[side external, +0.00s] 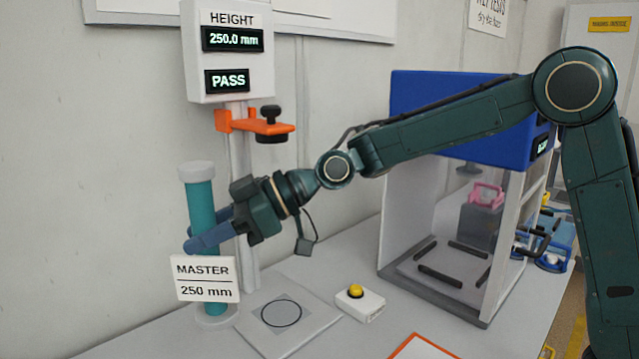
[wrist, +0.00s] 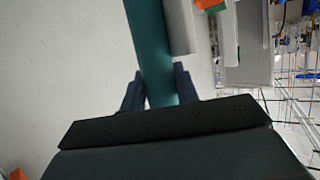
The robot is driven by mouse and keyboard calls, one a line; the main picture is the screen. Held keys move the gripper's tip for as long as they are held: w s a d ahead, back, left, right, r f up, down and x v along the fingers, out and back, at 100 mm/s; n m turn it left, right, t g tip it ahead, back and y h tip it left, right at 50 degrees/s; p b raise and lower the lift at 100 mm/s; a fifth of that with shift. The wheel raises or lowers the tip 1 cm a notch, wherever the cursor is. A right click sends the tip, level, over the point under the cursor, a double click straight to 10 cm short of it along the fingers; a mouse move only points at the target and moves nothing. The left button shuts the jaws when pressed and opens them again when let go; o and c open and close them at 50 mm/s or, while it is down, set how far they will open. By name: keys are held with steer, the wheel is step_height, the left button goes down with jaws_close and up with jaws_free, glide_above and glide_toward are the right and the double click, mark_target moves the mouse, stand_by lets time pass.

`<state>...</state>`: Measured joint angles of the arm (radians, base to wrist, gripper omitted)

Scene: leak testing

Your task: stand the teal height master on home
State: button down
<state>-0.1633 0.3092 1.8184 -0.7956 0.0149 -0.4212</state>
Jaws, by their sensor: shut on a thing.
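The teal height master (side external: 202,205) is an upright teal cylinder with a white cap, at the left in the side view. My gripper (side external: 208,239) is shut on its middle, coming in from the right. In the wrist view the teal cylinder (wrist: 152,45) runs between the two fingers of my gripper (wrist: 160,88). A white sign (side external: 206,279) reading MASTER 250 mm stands in front of the lower part and hides some of it. A pale round foot (side external: 215,316) shows below the sign. I cannot tell whether the master rests on home or is just above it.
The height gauge display (side external: 230,50) reads 250.0 mm and PASS. Its orange arm (side external: 262,126) juts right above my gripper. A plate with a circle (side external: 297,335) lies right of the sign. A yellow button box (side external: 359,303) and a blue-topped test cabinet (side external: 405,90) stand further right.

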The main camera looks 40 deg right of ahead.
mark_target(205, 212)
steer(key=shift+r, duration=2)
steer(key=shift+f, duration=0.15)
steer(key=shift+s+f, duration=0.2)
steer(key=s+d+f+n+g, duration=0.1)
steer(key=s+f+n+g, duration=0.2)
steer(key=s+f, duration=0.2)
steer(key=s+d+f+n+g+y, duration=0.1)
steer(key=s+f+n+g, duration=0.2)
steer(key=s, duration=0.8)
steer(key=s+d+f+n+g, duration=0.2)
steer(key=s+f+n+g, duration=0.1)
steer(key=s+f, duration=0.4)
steer(key=shift+s+f+g+y, duration=0.3)
steer(key=shift+s+f+g, duration=0.05)
steer(key=shift+s+g, duration=0.4)
steer(key=shift+f, duration=1.9)
